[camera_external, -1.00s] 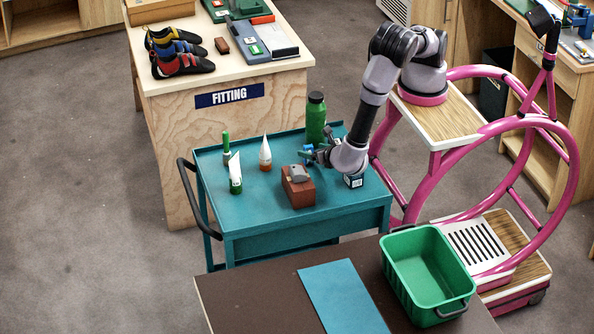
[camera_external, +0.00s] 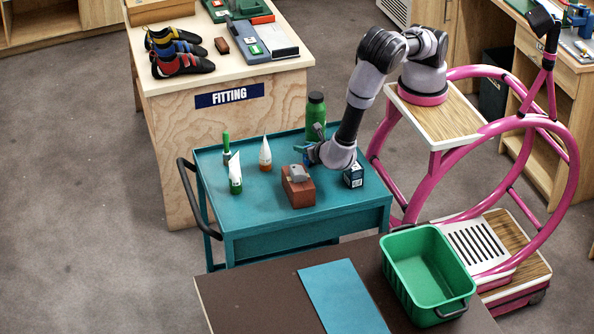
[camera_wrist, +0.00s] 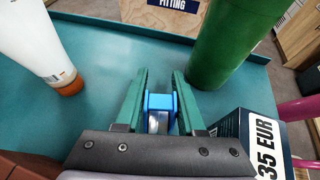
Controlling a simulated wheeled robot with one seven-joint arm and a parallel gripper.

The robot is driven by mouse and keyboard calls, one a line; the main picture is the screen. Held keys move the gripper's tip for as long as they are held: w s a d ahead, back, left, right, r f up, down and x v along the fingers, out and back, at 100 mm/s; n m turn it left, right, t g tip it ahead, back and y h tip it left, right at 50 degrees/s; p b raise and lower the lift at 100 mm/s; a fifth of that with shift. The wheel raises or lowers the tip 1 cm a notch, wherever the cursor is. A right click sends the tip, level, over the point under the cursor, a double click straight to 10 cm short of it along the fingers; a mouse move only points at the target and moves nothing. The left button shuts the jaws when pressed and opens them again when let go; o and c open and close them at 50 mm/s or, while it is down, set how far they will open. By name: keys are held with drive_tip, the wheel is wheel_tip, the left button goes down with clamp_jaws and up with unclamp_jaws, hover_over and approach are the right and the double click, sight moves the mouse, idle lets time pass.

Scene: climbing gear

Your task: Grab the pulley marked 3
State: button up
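A blue pulley (camera_wrist: 160,103) with a pale metallic middle lies between the two teal fingers of my gripper (camera_wrist: 160,74) in the wrist view. It nearly fills the space between them, and I cannot tell whether both fingers touch it. No number on it is readable.
On the teal cart (camera_external: 260,215), a green bottle (camera_external: 316,118) stands behind my gripper and a dark box (camera_external: 354,174) to its right. White-tipped tubes (camera_external: 265,154) (camera_external: 235,173) stand to the left. A green bin (camera_external: 427,270) is on the front table.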

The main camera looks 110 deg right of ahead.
clamp_jaws()
drive_tip(key=shift+r, duration=0.15)
